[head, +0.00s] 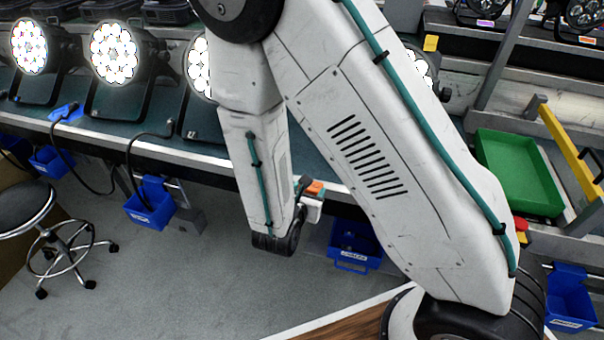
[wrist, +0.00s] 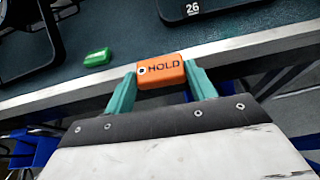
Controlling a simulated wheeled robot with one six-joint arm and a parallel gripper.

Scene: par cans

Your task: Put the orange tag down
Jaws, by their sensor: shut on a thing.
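My gripper (wrist: 160,78) is shut on the orange tag (wrist: 170,68), which reads HOLD, its teal fingers on the tag's two ends. In the wrist view the tag overlaps the pale front edge of the bench (wrist: 50,94); I cannot tell its height or whether it touches. In the head view the orange tag (head: 316,187) shows small at the end of my arm, in front of the bench edge. A green tag (wrist: 97,57) lies on the dark bench top, left of the orange one.
Lit par cans (head: 116,52) stand along the bench. A black base with a 26 label (wrist: 193,8) is just behind the orange tag. Blue bins (head: 150,205) hang below the edge. A green tray (head: 512,172) is at the right, a stool (head: 25,207) at the left.

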